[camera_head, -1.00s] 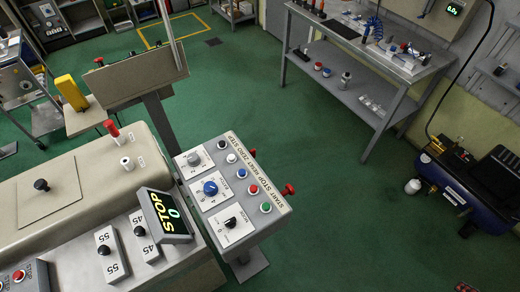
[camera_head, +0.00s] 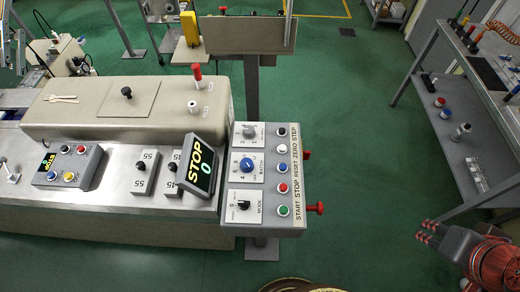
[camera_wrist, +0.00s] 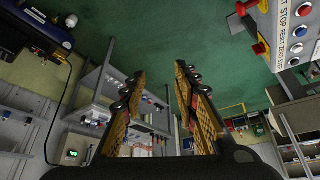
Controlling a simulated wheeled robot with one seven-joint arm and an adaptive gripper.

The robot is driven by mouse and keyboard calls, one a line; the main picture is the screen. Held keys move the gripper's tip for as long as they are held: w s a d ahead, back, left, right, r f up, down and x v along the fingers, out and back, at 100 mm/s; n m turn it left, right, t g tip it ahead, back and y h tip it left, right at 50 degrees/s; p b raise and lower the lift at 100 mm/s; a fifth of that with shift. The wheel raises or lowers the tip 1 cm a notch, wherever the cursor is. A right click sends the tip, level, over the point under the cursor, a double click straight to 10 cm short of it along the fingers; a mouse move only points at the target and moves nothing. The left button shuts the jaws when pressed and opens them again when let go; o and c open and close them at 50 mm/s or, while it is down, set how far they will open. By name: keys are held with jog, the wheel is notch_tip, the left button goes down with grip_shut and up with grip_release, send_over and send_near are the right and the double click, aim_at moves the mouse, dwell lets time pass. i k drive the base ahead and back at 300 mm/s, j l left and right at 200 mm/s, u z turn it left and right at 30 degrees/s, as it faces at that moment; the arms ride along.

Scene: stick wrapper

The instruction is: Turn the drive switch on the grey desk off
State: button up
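The grey desk (camera_head: 270,222) stands right of centre in the head view. It carries a grey knob (camera_head: 250,131), a blue knob (camera_head: 246,164) and a black knob (camera_head: 244,204) on white plates; the black knob's plate reads MODE. I cannot read which one is the drive switch. Coloured buttons run down its right side. The desk also shows at the top right of the wrist view (camera_wrist: 284,30). My gripper (camera_head: 428,232) is at the lower right, well apart from the desk. In the wrist view its fingers (camera_wrist: 158,85) are spread with nothing between them.
A tilted display (camera_head: 197,163) reading STOP stands just left of the knobs. A red mushroom button (camera_head: 315,208) juts from the desk's right side. A workbench (camera_head: 455,60) stands at the far right. Green floor (camera_head: 365,130) is clear between desk and bench.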

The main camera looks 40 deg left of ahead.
aim_at(307, 154)
jog(key=i+u, duration=0.2)
jog(key=u, duration=0.25)
jog(key=i+l+u, duration=0.15)
jog(key=u, duration=0.3)
jog(key=i+l+u, duration=0.15)
jog(key=u, duration=0.3)
jog(key=i+l+u, duration=0.15)
jog(key=u, duration=0.35)
jog(key=l+u, duration=0.45)
jog(key=i+l+u, duration=0.15)
jog(key=l+u, duration=0.15)
jog(key=k+j+z, duration=0.1)
jog(key=k+z, duration=0.2)
jog(key=k, duration=0.15)
